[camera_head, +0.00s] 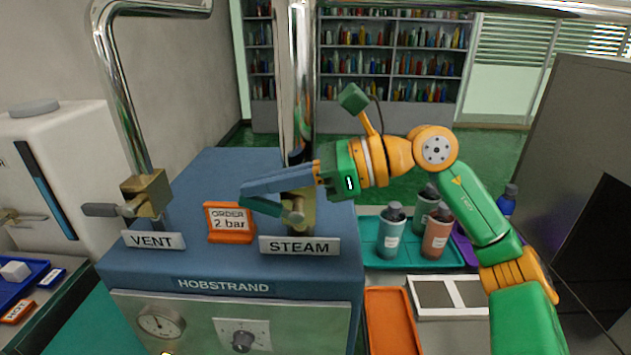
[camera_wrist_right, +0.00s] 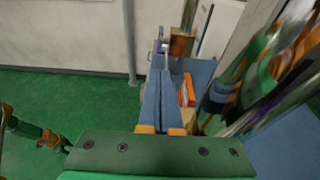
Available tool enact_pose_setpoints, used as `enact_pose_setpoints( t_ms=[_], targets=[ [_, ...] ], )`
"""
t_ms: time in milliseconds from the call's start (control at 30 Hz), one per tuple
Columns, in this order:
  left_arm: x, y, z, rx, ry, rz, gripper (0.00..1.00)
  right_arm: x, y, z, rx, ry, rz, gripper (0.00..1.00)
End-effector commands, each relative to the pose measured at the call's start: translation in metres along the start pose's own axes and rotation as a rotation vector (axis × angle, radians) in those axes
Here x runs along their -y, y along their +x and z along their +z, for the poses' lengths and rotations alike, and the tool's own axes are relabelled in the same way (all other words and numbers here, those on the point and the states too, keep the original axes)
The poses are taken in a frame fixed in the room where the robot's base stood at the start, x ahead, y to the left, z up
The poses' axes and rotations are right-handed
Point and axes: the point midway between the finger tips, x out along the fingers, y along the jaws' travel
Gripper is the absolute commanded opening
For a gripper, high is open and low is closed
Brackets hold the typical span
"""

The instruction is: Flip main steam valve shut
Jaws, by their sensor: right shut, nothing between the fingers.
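The steam valve (camera_head: 298,208) is a brass body on a pipe behind the STEAM label (camera_head: 300,246). A dark teal lever (camera_head: 263,207) reaches left from its front, partly covered by my gripper. My right gripper (camera_head: 246,192) is shut and empty. Its blue fingers reach left across the top of the valve, just above the lever. I cannot tell whether they touch it. In the right wrist view the shut fingers (camera_wrist_right: 160,75) point toward the vent valve (camera_wrist_right: 182,43). My left gripper is not in view.
The vent valve (camera_head: 147,193) has a grey lever pointing left. An orange-framed "2 bar" sign (camera_head: 229,238) stands between the valves, close to my fingertips. Tall metal pipes rise behind both valves. A teal tray (camera_head: 453,261) with bottles is at right. The blue machine's front top is mostly clear.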

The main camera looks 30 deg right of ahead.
Motion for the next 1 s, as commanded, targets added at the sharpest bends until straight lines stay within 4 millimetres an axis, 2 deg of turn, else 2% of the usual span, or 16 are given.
enact_pose_setpoints(
  t_ms=[1000],
  targets=[
    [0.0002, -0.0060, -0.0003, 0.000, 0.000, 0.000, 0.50, 0.0001, 0.0006, -0.0063, -0.005, 0.001, 0.000, 0.00]
  ],
)
